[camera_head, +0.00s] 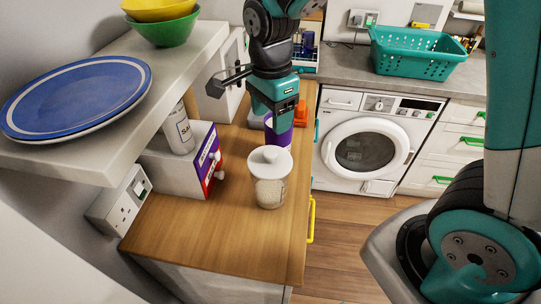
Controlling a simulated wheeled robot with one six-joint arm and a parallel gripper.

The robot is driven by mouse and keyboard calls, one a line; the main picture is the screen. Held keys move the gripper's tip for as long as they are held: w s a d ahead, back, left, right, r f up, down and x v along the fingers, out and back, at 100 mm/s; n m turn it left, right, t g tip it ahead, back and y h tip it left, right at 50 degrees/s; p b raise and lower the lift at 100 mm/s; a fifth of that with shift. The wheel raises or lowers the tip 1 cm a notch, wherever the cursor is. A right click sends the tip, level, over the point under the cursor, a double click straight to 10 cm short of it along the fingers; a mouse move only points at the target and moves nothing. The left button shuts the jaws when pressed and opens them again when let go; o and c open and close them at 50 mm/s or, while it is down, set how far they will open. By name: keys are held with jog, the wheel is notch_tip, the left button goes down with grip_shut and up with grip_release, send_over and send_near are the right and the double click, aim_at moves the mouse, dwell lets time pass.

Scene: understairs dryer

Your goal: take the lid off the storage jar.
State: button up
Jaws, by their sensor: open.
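The storage jar (270,191) stands upright on the wooden counter, near its right edge. It is clear, with pale contents. Its white lid (269,161), with a round raised knob, sits on top. My gripper (219,83) is above and behind the jar, up and to the left in the picture. Its dark fingers point left and are open, with nothing seen between them. It is well apart from the lid.
A purple cup (279,134) stands just behind the jar. A purple-and-red box (209,162) is to its left. A shelf with a blue plate (75,97) overhangs the left. The front counter (215,235) is clear. A washing machine (365,146) stands behind.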

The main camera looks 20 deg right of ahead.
aim_at(270, 153)
notch_tip(270, 153, down, 6)
jog(key=shift+f+p, duration=0.1)
jog(key=shift+p, duration=0.45)
jog(key=shift+w+a+f+p, duration=0.1)
jog(key=shift+f+p, duration=1)
jog(key=shift+f, duration=1.45)
jog(key=shift+c, duration=0.4)
jog(key=c, duration=0.9)
